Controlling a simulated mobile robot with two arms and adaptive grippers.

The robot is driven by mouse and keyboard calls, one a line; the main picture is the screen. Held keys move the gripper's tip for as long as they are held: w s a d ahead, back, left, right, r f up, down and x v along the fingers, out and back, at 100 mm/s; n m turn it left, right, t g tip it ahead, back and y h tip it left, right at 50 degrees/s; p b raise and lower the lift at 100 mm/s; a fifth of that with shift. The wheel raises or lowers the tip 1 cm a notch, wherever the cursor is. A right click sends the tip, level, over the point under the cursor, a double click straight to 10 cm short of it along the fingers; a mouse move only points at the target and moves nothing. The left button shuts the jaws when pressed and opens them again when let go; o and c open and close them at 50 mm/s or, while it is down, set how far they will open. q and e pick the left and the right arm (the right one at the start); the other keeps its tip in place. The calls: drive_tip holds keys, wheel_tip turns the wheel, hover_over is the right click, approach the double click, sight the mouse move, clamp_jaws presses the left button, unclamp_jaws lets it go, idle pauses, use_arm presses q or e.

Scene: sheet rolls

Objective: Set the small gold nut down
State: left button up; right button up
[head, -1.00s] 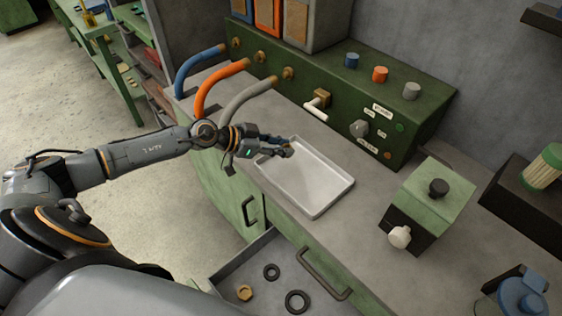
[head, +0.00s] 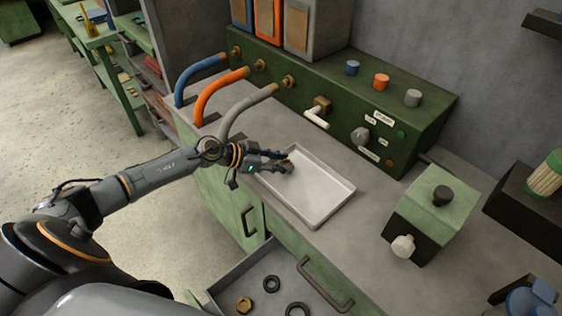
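My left gripper (head: 288,163) reaches in from the left over the upper left corner of the white tray (head: 318,208). Its dark fingers close around a small gold-brown piece, the small gold nut (head: 287,162), which is mostly hidden between the fingertips. The nut is low over the tray; I cannot tell whether it touches the tray floor. The rest of the tray is empty. My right gripper is not in view.
An open drawer (head: 221,284) below the counter holds another gold nut (head: 244,304) and dark rings (head: 271,283). A green panel (head: 340,112) with knobs and hoses stands behind the tray. A green box (head: 437,203) stands to the right.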

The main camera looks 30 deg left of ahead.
use_arm(q)
drive_tip(key=v, duration=1)
drive_tip(key=shift+s+f, duration=0.1)
drive_tip(key=shift+f, duration=0.05)
drive_tip(key=shift+v, duration=1)
